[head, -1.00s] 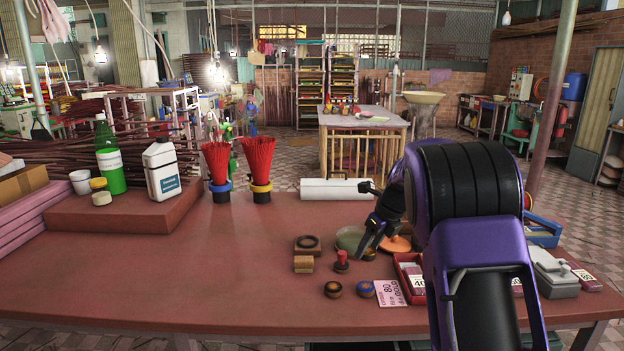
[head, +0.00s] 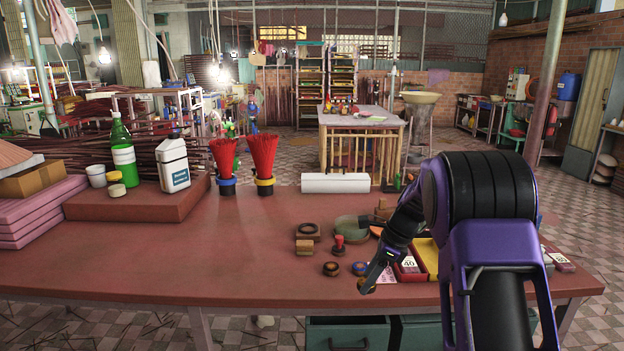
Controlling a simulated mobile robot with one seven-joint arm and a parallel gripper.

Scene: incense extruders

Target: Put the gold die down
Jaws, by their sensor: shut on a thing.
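My gripper (head: 371,281) is low over the front part of the red table (head: 230,270), near its front edge. It is shut on a small gold-brown piece, the gold die (head: 367,287), which shows just at the fingertips. I cannot tell whether the die touches the table. A pink printed card (head: 386,276) lies just to the right of the fingers and is partly hidden by them. It read "GOLD" and "80" in the earlier picture. Two round dies, one dark brown (head: 330,268) and one with blue (head: 360,268), stand behind and left of the gripper.
A red tray (head: 429,272) with a "40" label and a yellow tray sit right of the gripper, partly behind my arm. A red-handled stamp (head: 339,245), a wooden block (head: 304,248) and a grey-green dish (head: 349,228) stand farther back. The table's left front is clear.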

